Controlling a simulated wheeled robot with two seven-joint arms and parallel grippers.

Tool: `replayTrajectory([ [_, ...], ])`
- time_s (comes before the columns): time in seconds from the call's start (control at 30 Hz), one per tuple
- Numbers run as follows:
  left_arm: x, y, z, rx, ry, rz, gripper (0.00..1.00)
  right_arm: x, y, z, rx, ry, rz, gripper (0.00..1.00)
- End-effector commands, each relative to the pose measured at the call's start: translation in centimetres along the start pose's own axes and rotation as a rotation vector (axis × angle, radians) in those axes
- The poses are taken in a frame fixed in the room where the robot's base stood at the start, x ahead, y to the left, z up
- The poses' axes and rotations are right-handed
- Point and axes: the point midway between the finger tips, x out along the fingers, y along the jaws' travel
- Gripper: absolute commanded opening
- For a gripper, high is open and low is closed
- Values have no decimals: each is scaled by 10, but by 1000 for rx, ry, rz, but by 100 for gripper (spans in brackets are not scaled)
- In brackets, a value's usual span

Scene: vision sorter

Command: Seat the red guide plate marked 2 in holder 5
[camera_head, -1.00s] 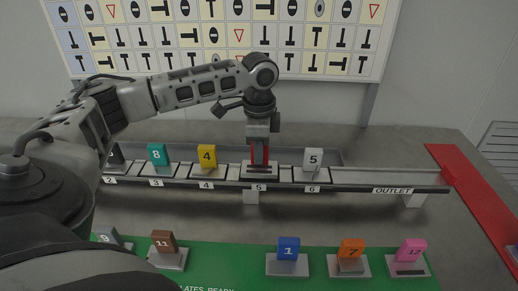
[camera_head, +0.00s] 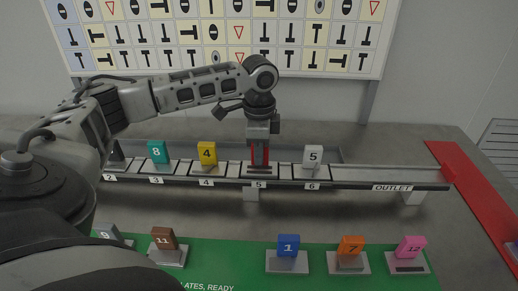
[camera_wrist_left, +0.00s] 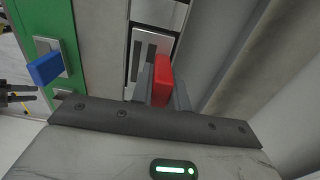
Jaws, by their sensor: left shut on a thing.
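The red guide plate (camera_head: 260,155) stands upright at holder 5 (camera_head: 259,171) on the rail, its lower end at the holder. Its number is not visible, as the gripper covers part of it. My left gripper (camera_head: 261,143) comes down from above and is shut on the red plate. In the left wrist view the red plate (camera_wrist_left: 162,82) sits between the two fingers (camera_wrist_left: 160,92), above a grey slotted holder (camera_wrist_left: 150,45). I cannot tell whether the plate is fully down in the slot.
On the rail stand a teal plate 8 (camera_head: 157,152), a yellow plate 4 (camera_head: 207,153) and a white plate 5 (camera_head: 313,156) over label 6. The green mat (camera_head: 215,262) in front holds blue 1 (camera_head: 288,245), orange 7 (camera_head: 351,246), pink 12 (camera_head: 411,246) and brown 11 (camera_head: 162,239).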

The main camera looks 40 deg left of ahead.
Motion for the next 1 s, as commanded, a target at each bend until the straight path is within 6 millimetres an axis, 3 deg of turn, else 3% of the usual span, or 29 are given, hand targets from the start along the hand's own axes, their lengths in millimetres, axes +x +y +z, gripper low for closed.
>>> replayTrajectory([
  [0.83, 4, 0, 0, 0, 0, -1, 0, 0, 0, 0, 0, 0, 0, 50],
  [0.87, 4, 0, 0, 0, 0, -1, 19, 0, 0, 0, 0, 0, 0, 50],
  [0.93, 4, 0, 0, 0, 0, -1, 38, 0, 0, 0, 0, 0, 0, 50],
  [1.0, 4, 0, 0, 0, 0, -1, 42, 0, 0, 0, 0, 0, 0, 50],
])
